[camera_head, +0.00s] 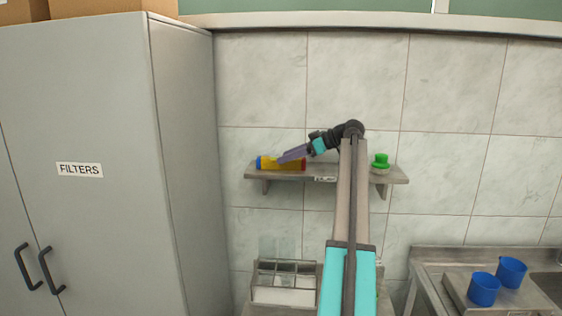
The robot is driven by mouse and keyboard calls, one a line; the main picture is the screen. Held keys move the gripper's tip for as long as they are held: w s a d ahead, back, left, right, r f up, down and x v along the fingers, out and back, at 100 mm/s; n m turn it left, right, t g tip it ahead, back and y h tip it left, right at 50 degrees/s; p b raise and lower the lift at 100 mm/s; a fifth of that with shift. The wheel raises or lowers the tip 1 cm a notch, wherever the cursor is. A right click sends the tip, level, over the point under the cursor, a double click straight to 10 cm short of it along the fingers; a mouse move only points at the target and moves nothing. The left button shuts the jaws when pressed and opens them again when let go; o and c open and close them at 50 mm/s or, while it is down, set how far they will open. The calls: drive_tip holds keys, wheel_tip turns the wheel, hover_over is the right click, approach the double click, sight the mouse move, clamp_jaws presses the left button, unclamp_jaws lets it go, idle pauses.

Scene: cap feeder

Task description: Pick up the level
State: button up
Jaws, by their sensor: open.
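A yellow level (267,162) with a blue left end and a red right end lies on the wall shelf (337,174), near the shelf's left end. My gripper (283,158) is at the level, with its purple fingers reaching left and slightly down over its middle. The fingers are open and cover part of the level. From this view I cannot tell whether they touch it or stand in front of it.
A green object (381,161) stands on the shelf's right side, beyond my arm. A tall grey cabinet (181,150) labelled FILTERS stands left of the shelf. Below are a compartment tray (285,296) and two blue cups, one left (483,290) and one right (511,271).

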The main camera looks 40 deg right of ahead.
drive_tip(key=shift+w+a+f, duration=0.2)
drive_tip(key=shift+w, duration=0.2)
clamp_jaws()
idle(0.4)
